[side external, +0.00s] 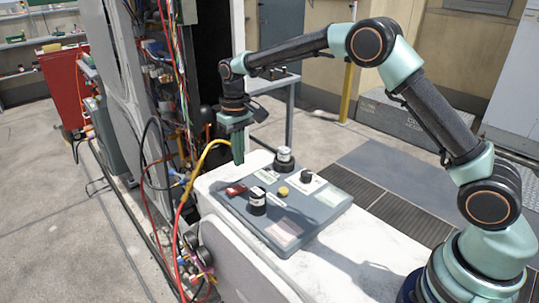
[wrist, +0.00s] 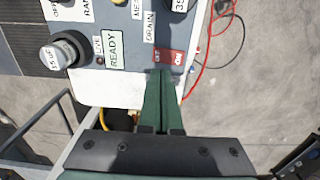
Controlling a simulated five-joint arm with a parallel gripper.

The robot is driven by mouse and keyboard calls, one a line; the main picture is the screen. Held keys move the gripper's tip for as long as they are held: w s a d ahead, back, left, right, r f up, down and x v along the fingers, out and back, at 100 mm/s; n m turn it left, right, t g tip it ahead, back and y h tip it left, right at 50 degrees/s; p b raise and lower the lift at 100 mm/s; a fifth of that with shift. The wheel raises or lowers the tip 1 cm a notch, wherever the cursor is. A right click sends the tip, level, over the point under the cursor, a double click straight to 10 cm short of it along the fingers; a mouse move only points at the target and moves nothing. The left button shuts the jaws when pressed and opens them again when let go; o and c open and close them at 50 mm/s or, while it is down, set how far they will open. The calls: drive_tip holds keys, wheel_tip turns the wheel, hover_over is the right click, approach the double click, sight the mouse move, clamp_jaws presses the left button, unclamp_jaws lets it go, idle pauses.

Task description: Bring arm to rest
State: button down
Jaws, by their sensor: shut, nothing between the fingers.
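My gripper (side external: 238,161) points straight down with its green fingers together and empty. It hangs over the far left edge of the grey control panel (side external: 322,208), a little behind the red rocker switch (side external: 236,190). In the wrist view the closed fingertips (wrist: 161,73) appear just beside the red switch (wrist: 170,57); the gap in height is hard to judge. My arm reaches across from the right, bent at the elbow, holding nothing.
The panel carries a black-and-white knob (side external: 258,202), another knob (side external: 284,158) and a yellow button (side external: 283,191). It lies on a white cabinet (side external: 372,249). An open cabinet with loose wires and a yellow hose (side external: 203,158) stands left, near my gripper. Floor is clear at far left.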

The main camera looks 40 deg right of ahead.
drive_tip(key=s+d+r+t, duration=0.35)
drive_tip(key=s+r, duration=0.55)
drive_tip(key=r, duration=0.3)
drive_tip(key=s+d+t, duration=0.2)
drive_tip(key=s+d, duration=0.2)
drive_tip(key=s, duration=1.1)
drive_tip(key=shift+r, duration=0.45)
